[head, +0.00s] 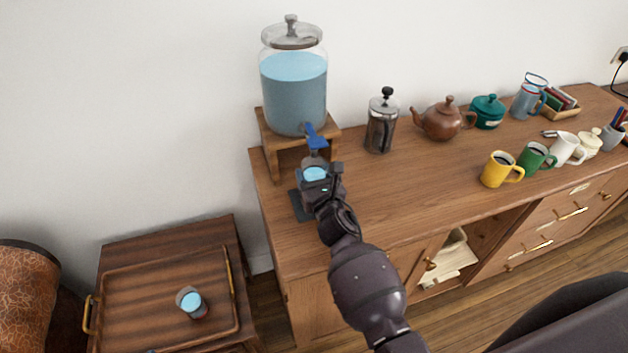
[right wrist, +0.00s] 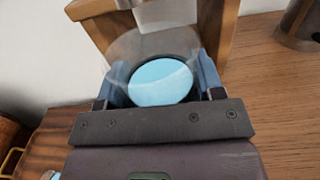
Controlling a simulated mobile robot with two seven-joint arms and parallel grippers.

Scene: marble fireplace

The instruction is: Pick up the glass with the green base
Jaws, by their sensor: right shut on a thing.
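A glass (head: 314,174) with light blue liquid stands under the tap of the drink dispenser (head: 294,90). My right gripper (head: 322,180) is shut on this glass. In the right wrist view the two fingers (right wrist: 163,92) press on either side of the glass (right wrist: 160,80). The base of this glass is hidden by the gripper, so I cannot tell its colour. A second glass (head: 190,300) with blue liquid stands on the wooden tray (head: 228,275); its base looks dark reddish. My left gripper is not in view.
The dispenser rests on a wooden stand (head: 270,150), close behind the held glass. A dark mat (head: 300,206) lies below it. A French press (head: 382,122), teapot (head: 441,120) and yellow mug (head: 498,168) stand to the right. The cabinet top between is clear.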

